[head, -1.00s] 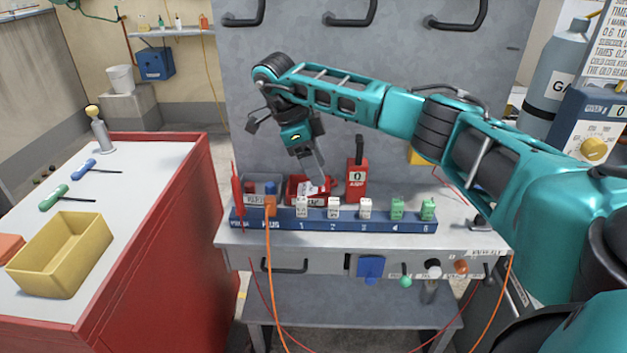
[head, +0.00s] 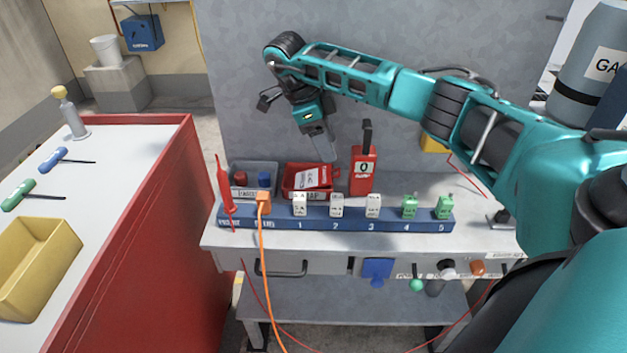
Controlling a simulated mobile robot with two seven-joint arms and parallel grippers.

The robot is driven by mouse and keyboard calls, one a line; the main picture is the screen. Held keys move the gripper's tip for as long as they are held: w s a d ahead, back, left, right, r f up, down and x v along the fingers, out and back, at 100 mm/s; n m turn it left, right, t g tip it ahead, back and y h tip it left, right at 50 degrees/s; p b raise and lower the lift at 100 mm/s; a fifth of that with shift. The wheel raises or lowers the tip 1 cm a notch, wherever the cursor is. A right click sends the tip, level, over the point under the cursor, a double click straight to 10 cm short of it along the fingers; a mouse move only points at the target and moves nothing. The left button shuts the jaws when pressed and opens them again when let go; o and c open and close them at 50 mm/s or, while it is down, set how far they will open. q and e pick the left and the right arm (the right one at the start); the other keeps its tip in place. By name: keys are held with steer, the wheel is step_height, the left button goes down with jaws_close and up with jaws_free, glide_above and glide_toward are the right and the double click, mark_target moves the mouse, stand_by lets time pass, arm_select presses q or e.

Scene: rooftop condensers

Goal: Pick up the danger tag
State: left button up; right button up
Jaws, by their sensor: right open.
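A white and red tag (head: 313,177), which looks like the danger tag, lies in a small red bin (head: 291,192) at the back of the grey workbench. Its print is too small to read. My right gripper (head: 327,156) reaches in from the right and points down, just above the back right of the bin. Its jaws are open, with nothing seen between them. The fingertips appear apart from the tag, though the exact gap is hard to tell. My left gripper is not in view.
A blue strip (head: 385,222) with several plugs runs in front of the bin. A red meter (head: 363,172) stands close right of the bin, and a grey bin (head: 262,172) is on its left. An orange cable (head: 265,270) hangs down the bench front.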

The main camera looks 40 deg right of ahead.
mark_target(339, 171)
steer(key=x, duration=0.7)
steer(key=shift+w+f, duration=0.2)
steer(key=shift+f, duration=0.1)
jaws_close()
